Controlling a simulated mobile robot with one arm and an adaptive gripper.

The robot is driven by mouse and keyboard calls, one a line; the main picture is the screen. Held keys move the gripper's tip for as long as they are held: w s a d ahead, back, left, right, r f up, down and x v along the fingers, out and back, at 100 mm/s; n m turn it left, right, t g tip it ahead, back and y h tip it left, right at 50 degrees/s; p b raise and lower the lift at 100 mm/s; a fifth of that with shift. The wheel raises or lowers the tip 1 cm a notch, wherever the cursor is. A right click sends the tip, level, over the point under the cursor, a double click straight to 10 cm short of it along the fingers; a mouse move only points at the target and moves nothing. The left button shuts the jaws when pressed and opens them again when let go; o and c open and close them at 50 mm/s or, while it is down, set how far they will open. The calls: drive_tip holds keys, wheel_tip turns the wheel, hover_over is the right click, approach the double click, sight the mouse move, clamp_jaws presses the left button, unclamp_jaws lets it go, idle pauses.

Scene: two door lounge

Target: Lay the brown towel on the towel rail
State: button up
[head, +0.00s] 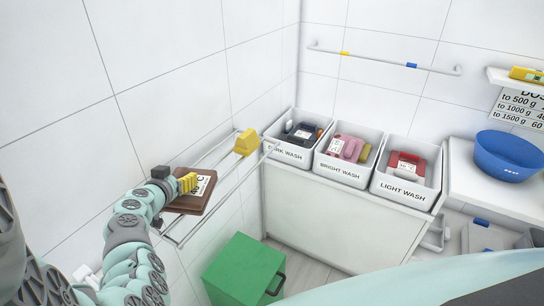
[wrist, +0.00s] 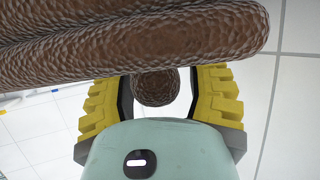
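The brown towel (head: 190,204) is folded, with a white label on it, and sits at the near end of the wall rack (head: 222,190) on the left wall. My gripper (head: 187,183) is at the towel, its yellow fingers over the towel's left part. In the wrist view the towel's thick brown folds (wrist: 150,40) cover the fingertips. A smaller fold lies between the spread fingers (wrist: 158,88), with a narrow gap at the right finger. Whether the towel rests fully on the bars is unclear. Another towel rail (head: 380,58), with yellow and blue marks, is on the back wall.
A yellow block (head: 247,142) is at the rack's far end. A green box (head: 243,270) stands below. Several labelled wash bins, including the dark wash bin (head: 288,152), line a white counter (head: 340,215). A blue basin (head: 508,155) is at right.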

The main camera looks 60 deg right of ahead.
drive_tip(key=shift+r, duration=0.2)
drive_tip(key=shift+s+a+r, duration=0.15)
drive_tip(key=shift+s+a, duration=0.2)
drive_tip(key=shift+a, duration=0.3)
drive_tip(key=b+v, duration=0.3)
drive_tip(key=v, duration=0.7)
drive_tip(key=shift+a+r+b, duration=0.15)
drive_tip(key=shift+r+b, duration=0.05)
drive_tip(key=shift+b, duration=0.15)
drive_tip(key=shift+s, duration=0.1)
